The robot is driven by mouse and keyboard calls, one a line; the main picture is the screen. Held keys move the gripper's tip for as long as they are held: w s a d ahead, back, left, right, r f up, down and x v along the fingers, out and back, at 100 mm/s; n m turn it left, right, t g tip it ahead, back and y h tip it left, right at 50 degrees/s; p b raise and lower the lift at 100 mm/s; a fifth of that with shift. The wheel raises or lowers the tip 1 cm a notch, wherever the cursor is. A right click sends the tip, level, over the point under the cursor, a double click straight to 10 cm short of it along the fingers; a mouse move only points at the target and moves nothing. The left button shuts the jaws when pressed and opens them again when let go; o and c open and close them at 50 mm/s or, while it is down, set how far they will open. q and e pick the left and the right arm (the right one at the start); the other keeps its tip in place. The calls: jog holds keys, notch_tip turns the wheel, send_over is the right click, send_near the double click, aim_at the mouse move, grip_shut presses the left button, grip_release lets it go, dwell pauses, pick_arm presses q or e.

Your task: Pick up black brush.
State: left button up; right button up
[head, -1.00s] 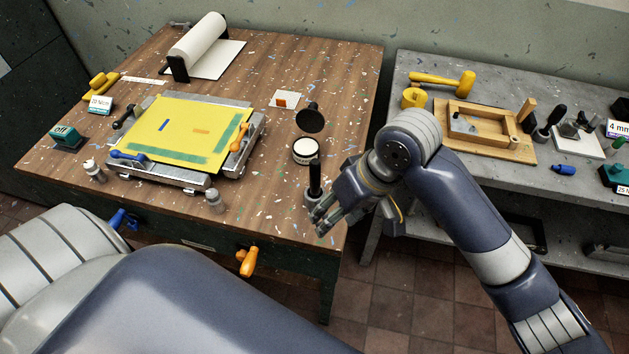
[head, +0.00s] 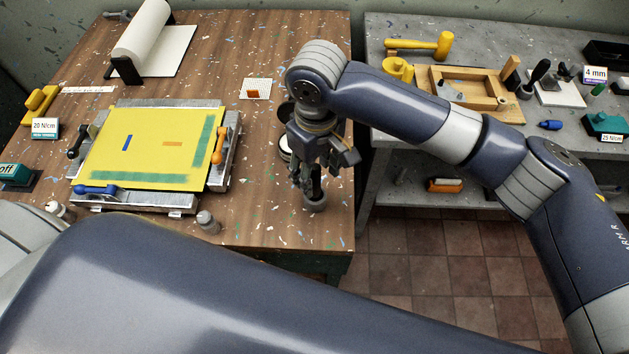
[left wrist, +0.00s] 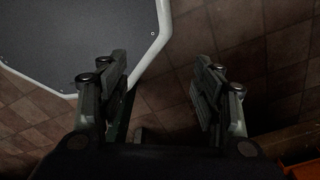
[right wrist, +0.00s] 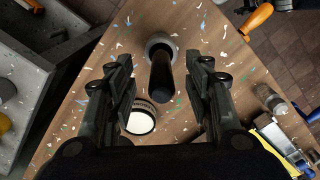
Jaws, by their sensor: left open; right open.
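The black brush, a black upright handle on a round grey base, stands near the right front corner of the wooden table. Its base (head: 316,203) shows below my right gripper (head: 318,176) in the head view, while the fingers partly hide the handle. In the right wrist view the black brush (right wrist: 161,72) rises toward the camera, in line with the gap between the two open fingers (right wrist: 163,82). No finger is seen closed on it. My left gripper (left wrist: 160,75) is open and empty above the floor, seen only in the left wrist view.
A white-topped round tin (right wrist: 139,118) stands beside the brush. A small grey-capped bottle (head: 207,221) and the yellow-covered screen frame (head: 150,145) are to the left. A grey bench (head: 395,125) with tools stands at the right. Bare wood lies left of the brush.

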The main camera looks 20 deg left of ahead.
aim_at(315, 187)
jog(key=shift+f, duration=0.4)
jog(key=shift+w+a+f, duration=0.1)
jog(key=shift+a+f, duration=0.1)
jog(key=shift+f, duration=0.1)
notch_tip(315, 187, down, 4)
jog(key=shift+d+f+p, duration=0.15)
jog(key=shift+f+p, duration=0.05)
jog(key=shift+p, duration=0.9)
jog(key=shift+f, duration=0.2)
jog(key=shift+c, duration=1)
grip_shut()
pick_arm(q)
jog(key=shift+w+a+r, duration=0.15)
jog(key=shift+a+r, duration=0.15)
jog(key=shift+r, duration=0.25)
jog(key=shift+w+a+r, duration=0.15)
jog(key=shift+a+r, duration=0.15)
jog(key=shift+r, duration=0.25)
